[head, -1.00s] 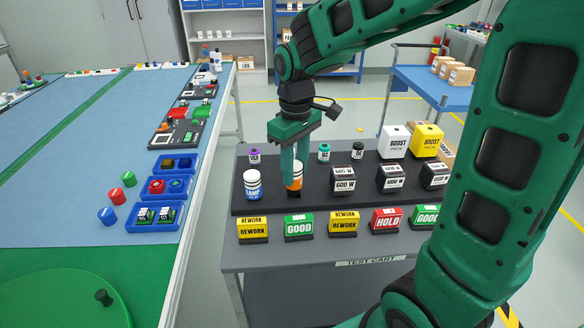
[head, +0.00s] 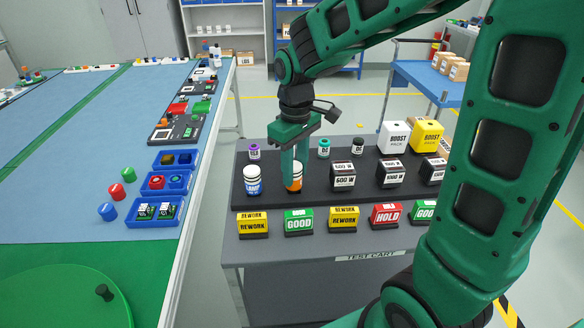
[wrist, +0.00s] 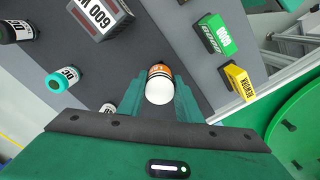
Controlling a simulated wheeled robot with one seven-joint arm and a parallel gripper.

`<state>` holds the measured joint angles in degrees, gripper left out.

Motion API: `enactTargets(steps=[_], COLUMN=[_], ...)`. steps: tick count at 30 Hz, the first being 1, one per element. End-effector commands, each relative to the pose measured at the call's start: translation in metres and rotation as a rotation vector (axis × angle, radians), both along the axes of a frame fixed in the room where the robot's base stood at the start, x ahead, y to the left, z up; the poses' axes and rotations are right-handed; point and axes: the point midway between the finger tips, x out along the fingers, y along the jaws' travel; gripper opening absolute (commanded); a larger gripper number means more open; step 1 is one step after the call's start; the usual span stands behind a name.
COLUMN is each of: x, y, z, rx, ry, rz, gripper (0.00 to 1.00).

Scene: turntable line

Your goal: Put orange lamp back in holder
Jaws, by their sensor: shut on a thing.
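The orange lamp (head: 295,183), an orange cylinder with a white top, stands upright on the black holder board (head: 268,202) of the test cart. My gripper (head: 294,170) points down over it and is shut on it, with the fingers on either side. In the wrist view the lamp's white top (wrist: 160,90) sits between the two green fingers. The lamp's base is partly hidden, so I cannot tell whether it is fully seated. A blue lamp (head: 253,181) with a white top stands just to its left.
Purple (head: 254,151), teal (head: 324,148) and dark small bottles stand behind. REWORK (head: 253,224), GOOD (head: 299,222) and HOLD (head: 386,215) signs line the front. The blue workbench (head: 60,180) lies to the left.

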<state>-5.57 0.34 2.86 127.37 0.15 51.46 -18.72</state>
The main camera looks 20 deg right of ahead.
Motion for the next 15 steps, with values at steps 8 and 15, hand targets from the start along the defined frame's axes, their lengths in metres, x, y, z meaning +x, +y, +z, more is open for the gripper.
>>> enactTargets(steps=[8,15], x=[0.0001,0.0002], y=[0.0000,0.0000], z=[-0.0046,-0.0058], rx=[0.000,0.000], ry=[0.000,-0.001], rz=[0.000,0.000], gripper=[0.02,0.53])
